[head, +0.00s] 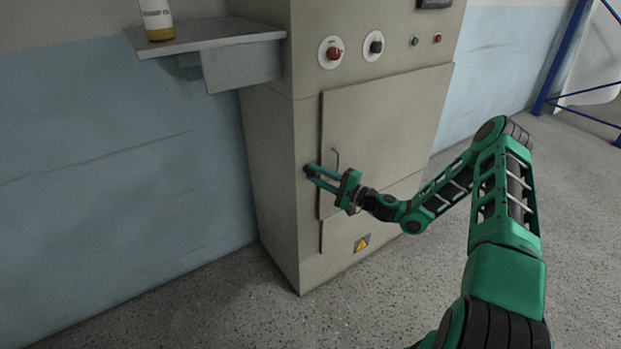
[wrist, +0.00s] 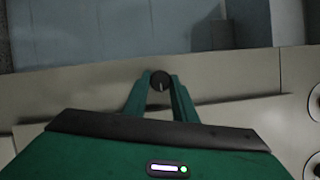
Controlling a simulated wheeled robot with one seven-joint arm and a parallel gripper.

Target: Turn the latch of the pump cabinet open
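The pump cabinet (head: 265,140) is a tall beige-grey box with a closed door (head: 385,120) on its front. The latch is a small round black knob beside the door's left edge; in the wrist view the latch (wrist: 160,79) shows a pale line, roughly upright in the picture. My gripper (head: 309,174) reaches it from the right. In the wrist view the fingers of my gripper (wrist: 160,90) stand on both sides of the knob and appear to touch it. In the head view the fingers partly hide the latch.
A thin bar handle (head: 336,160) stands on the door just beside my fingers. A red knob (head: 334,53) and a black knob (head: 376,46) sit above the door. A grey shelf (head: 215,36) with a bottle (head: 157,18) juts out at upper left. The floor (head: 225,300) in front is clear.

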